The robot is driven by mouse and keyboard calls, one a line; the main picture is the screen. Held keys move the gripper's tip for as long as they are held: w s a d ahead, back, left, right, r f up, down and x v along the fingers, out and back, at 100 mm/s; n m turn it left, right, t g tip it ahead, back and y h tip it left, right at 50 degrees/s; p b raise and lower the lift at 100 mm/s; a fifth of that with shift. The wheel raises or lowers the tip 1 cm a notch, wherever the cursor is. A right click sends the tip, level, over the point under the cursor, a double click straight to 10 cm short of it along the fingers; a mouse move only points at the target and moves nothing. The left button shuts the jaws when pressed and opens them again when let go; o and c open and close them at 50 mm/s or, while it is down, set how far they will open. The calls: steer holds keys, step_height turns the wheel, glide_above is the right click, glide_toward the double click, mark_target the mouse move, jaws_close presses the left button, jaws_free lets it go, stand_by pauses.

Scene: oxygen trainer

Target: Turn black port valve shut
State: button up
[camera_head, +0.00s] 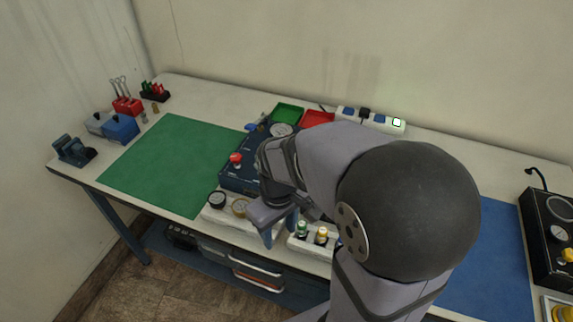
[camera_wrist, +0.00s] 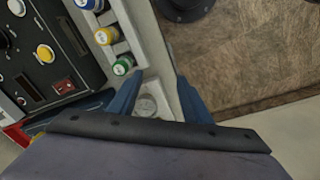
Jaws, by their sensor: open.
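A round black-rimmed part (camera_head: 217,198) sits at the left end of the white strip along the table's front edge; I cannot tell whether it is the black port valve. A tan round part (camera_head: 240,207) is beside it. My gripper (camera_head: 279,232) is just right of these, over the front edge. In the wrist view my gripper (camera_wrist: 159,76) is open, its blue fingers apart with nothing held. A pale round gauge (camera_wrist: 147,105) shows between the fingers, below their tips. The dark blue trainer box (camera_head: 237,178) is partly hidden by my arm.
Green-capped (camera_head: 302,229) and yellow-capped (camera_head: 321,235) parts stand right of my gripper; a blue cap (camera_wrist: 90,4) shows in the wrist view. A green mat (camera_head: 165,165) lies clear at left. Red (camera_head: 318,117) and green (camera_head: 288,113) trays and a socket strip (camera_head: 385,123) are behind.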

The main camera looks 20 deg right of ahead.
steer(key=w+d+r+n+p, duration=0.1)
steer(key=w+d+r+n, duration=0.1)
steer(key=w, duration=0.3)
steer(key=w+d+r+n+p, duration=0.1)
steer(key=w+d+r+n, duration=0.2)
steer(key=w, duration=0.3)
steer(key=w+d+r+n+p, duration=0.2)
steer(key=w+d+r+n, duration=0.1)
steer(key=w, duration=0.3)
steer(key=shift+d+r+n+g, duration=0.2)
steer(key=shift+d+n+g, duration=0.1)
steer(key=shift+d, duration=0.25)
steer(key=shift+w+d, duration=0.1)
steer(key=shift+f, duration=0.15)
steer(key=shift+f+p, duration=1.05)
steer(key=shift+f, duration=2.5)
steer(key=c, duration=1)
steer(key=shift+c, duration=0.2)
